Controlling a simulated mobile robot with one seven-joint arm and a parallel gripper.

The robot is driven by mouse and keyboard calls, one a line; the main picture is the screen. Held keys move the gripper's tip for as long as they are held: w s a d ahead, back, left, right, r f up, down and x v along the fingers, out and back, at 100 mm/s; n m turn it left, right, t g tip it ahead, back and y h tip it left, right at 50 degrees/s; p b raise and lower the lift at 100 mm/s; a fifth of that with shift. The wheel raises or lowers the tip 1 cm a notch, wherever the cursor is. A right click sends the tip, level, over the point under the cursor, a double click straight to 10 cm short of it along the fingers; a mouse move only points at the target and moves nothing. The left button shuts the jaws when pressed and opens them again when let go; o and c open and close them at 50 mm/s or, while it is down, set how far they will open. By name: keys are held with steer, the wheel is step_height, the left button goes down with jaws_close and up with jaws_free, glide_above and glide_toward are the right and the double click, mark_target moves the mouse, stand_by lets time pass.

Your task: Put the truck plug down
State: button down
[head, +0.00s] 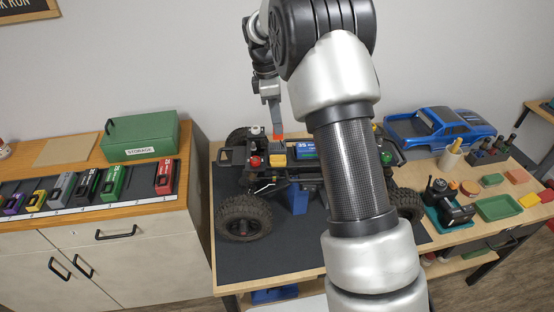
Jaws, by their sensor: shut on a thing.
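The RC crawler chassis (262,183) stands on a dark mat, its body off. My gripper (277,131) points down over the chassis, near its middle. It is shut on a small orange-red piece at its fingertips, which looks like the truck plug (278,137). The piece is just above the chassis; I cannot tell whether it touches anything. A yellow block (280,160) sits in the chassis just below it. A blue battery (305,152) lies in the chassis to the right, partly hidden by my arm. The plug's wire is not clearly visible.
The dark mat (250,258) is bare in front of the chassis. A blue truck body (440,128), a transmitter (447,203) and a green tray (498,208) stand on the right. A left cabinet holds a green storage box (140,136) and a rack of several batteries (88,184).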

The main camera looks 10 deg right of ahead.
step_height(320, 180, down, 10)
steer(key=shift+w+r+p, duration=0.1)
steer(key=shift+r+p, duration=0.1)
steer(key=shift+p, duration=0.1)
steer(key=shift+f, duration=0.2)
steer(key=c, duration=1.7)
jaws_free()
steer(key=shift+r, duration=0.1)
steer(key=shift+c, duration=0.2)
